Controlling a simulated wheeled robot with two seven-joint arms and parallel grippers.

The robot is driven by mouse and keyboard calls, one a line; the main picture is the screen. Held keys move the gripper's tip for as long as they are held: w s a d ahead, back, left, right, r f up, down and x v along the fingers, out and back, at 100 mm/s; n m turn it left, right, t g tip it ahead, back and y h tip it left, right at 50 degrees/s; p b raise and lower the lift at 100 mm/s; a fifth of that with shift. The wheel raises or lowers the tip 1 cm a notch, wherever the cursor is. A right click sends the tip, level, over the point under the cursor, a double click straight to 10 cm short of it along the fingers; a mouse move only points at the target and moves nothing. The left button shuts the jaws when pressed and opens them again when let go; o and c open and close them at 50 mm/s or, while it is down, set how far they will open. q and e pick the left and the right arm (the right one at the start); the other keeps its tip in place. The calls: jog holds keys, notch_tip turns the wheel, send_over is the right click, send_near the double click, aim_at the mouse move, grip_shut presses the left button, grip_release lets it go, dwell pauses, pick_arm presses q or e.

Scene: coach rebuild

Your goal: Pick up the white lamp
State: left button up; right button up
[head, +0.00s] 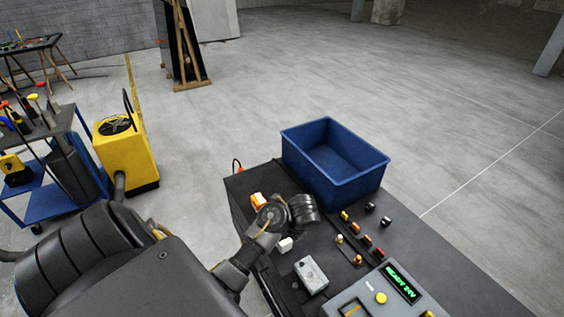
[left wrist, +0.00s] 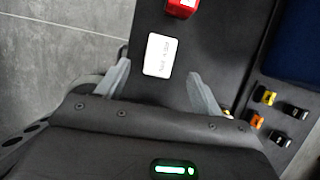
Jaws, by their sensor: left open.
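The white lamp is a small white block with dark lettering on its face in the left wrist view (left wrist: 158,55). In the head view it is a small white block (head: 285,244) on the dark bench, close beside my left arm. My left gripper (left wrist: 159,69) is open and empty. Its two grey fingers point toward the lamp, one on each side, and the lamp's near end appears between the fingertips. Neither finger appears to touch it. I cannot tell the height gap. In the head view the fingers are not clearly visible. My right gripper is not in view.
A blue bin (head: 336,187) stands at the bench's back. Several small connectors (head: 354,228) lie to the right. A grey button box (head: 312,275) and a panel with a green display (head: 401,283) are nearer.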

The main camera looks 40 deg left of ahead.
pick_arm(q)
jog(key=shift+x, duration=3.95)
jog(key=shift+d, duration=0.1)
jog(key=shift+c, duration=0.6)
jog(key=c, duration=1)
jog(key=shift+r, duration=0.15)
